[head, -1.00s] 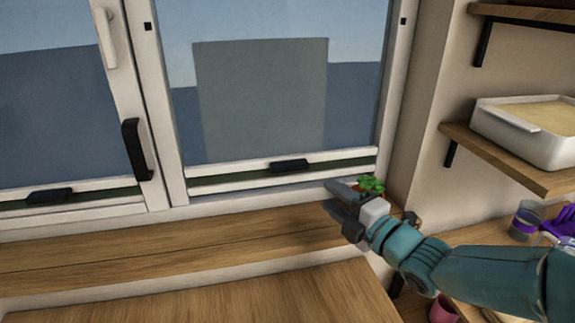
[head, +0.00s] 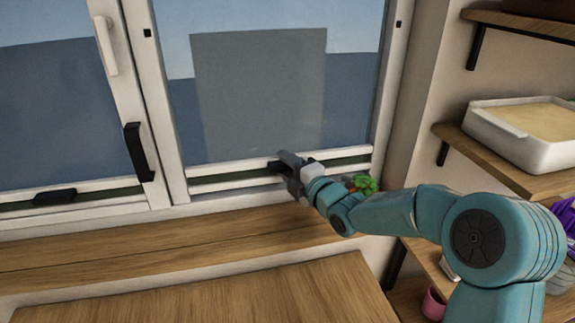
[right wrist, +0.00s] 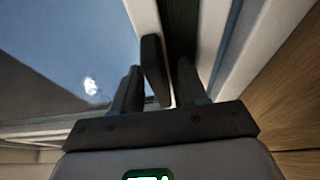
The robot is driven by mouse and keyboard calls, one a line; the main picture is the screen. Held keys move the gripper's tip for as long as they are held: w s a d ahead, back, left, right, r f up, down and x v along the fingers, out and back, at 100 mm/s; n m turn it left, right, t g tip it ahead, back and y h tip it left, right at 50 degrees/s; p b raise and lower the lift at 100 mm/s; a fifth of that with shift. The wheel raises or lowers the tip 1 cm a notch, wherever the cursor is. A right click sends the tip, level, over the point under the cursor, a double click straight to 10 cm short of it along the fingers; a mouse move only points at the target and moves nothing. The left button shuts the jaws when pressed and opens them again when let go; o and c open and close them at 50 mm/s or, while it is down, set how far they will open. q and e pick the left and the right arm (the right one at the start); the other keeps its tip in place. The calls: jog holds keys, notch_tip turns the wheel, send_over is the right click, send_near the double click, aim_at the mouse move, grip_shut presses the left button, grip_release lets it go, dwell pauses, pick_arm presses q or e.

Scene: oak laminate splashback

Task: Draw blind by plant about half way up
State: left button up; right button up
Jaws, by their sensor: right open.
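The blind by the plant shows as a white rail (head: 222,172) low across the right window, with a dark green strip just below it. Its black handle (right wrist: 153,70) lies between the two fingers of my right gripper (right wrist: 158,88) in the right wrist view. The fingers are open, with a gap visible on either side of the handle. In the head view my right gripper (head: 284,163) is at the rail and hides most of the handle. The green plant (head: 362,184) is on the sill, partly hidden behind my right arm. My left gripper is not in view.
A second rail with a black handle (head: 55,197) is low on the left window. A black window handle (head: 138,152) stands upright on the middle frame. Shelves on the right hold a white tub (head: 475,140). The wooden sill (head: 180,240) is clear left of my arm.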

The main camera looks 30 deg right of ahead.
grip_shut()
notch_tip(320, 180, up, 31)
jog(key=p, duration=1.6)
jog(key=shift+r, duration=0.15)
grip_release()
